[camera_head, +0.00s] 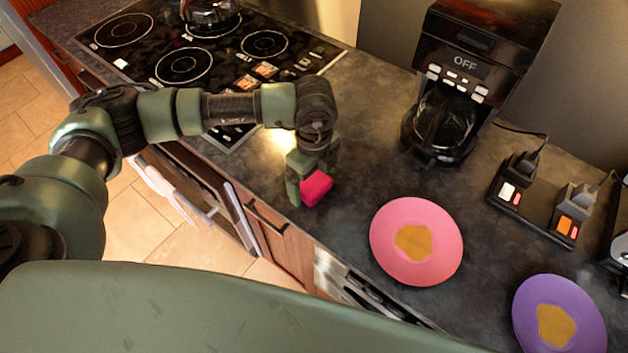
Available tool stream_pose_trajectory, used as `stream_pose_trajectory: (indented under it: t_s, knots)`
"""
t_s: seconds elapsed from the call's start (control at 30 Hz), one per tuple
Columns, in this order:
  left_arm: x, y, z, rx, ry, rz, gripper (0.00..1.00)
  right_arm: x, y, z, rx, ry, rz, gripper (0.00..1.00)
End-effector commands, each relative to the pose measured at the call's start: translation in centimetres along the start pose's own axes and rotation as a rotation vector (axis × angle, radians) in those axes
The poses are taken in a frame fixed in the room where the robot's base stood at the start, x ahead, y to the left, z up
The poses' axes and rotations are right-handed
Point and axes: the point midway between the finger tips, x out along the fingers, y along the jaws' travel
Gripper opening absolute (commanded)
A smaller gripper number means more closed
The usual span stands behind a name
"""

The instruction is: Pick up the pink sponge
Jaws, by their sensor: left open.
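The pink sponge (317,188) lies on the dark countertop near its front edge, left of the pink plate. My left gripper (308,184) points down over it. One finger shows at the sponge's left side, and the other is behind or beside it at the upper right. The gripper is open around the sponge; whether a finger touches it I cannot tell. My right gripper is not in view.
A pink plate (384,252) and a purple plate (527,315), each with a yellow-brown patch, sit to the right. A black coffee maker (483,40) stands behind. A cooktop (150,50) is at the upper left. A power strip (533,212) lies at the right.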

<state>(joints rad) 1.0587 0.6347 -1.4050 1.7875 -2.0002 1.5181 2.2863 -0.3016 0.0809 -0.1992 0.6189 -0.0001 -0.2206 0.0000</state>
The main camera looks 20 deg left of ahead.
Motion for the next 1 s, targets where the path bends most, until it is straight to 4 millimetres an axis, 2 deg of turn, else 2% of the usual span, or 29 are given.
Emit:
stream_pose_trajectory:
  t_s: [0.27, 0.37, 0.5, 0.53, 0.83, 1.0]
  knots:
    - [0.6, -0.1, -0.1, 0.001, 0.001, -0.002, 0.98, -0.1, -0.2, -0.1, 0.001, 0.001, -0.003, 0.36]
    - [0.6, -0.1, -0.1, 0.001, 0.001, -0.002, 0.76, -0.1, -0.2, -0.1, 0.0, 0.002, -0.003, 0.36]
    - [0.5, -0.1, -0.1, 0.001, 0.002, -0.002, 0.37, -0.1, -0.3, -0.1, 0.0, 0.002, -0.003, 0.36]
    - [0.5, -0.1, -0.1, 0.001, 0.002, -0.002, 0.34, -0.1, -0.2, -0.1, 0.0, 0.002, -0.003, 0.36]
    - [0.3, -0.1, -0.1, 0.002, 0.002, -0.003, 0.34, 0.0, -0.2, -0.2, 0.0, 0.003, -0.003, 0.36]
    - [-1.0, -0.2, -0.1, 0.001, 0.003, -0.005, 0.34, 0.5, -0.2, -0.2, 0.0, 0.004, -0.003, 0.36]
